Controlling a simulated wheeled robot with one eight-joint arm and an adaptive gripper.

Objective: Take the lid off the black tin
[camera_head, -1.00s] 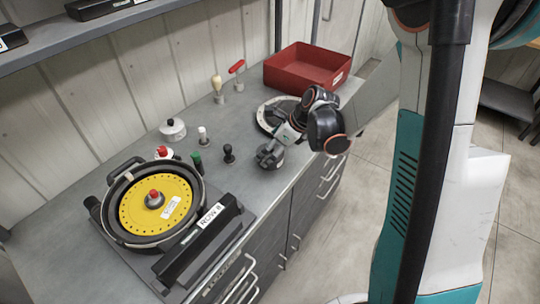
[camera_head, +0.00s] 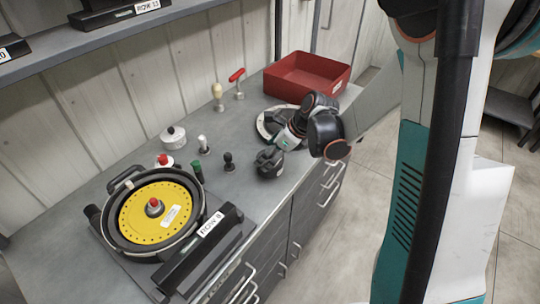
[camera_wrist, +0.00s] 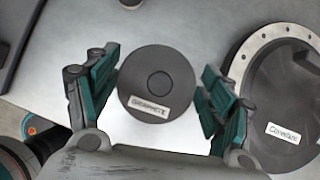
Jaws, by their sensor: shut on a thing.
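The black tin's round dark lid (camera_wrist: 158,68) shows from above in the wrist view, with a raised round centre and a label reading "GRAPHITE". My gripper (camera_wrist: 160,88) has its teal-padded fingers on opposite sides of this lid and is shut on it. The tin's body is hidden below the lid, so I cannot tell whether the lid is raised from it. In the head view my gripper (camera_head: 269,163) points down close to the counter, and it hides the tin.
A round dark dish (camera_wrist: 262,100) with a pale, holed rim is close right of the lid. A red bin (camera_head: 308,76) stands behind. Small knobbed tools and a white pot (camera_head: 173,137) stand left, beyond the yellow-plated seed meter (camera_head: 140,220). The counter's front edge is near.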

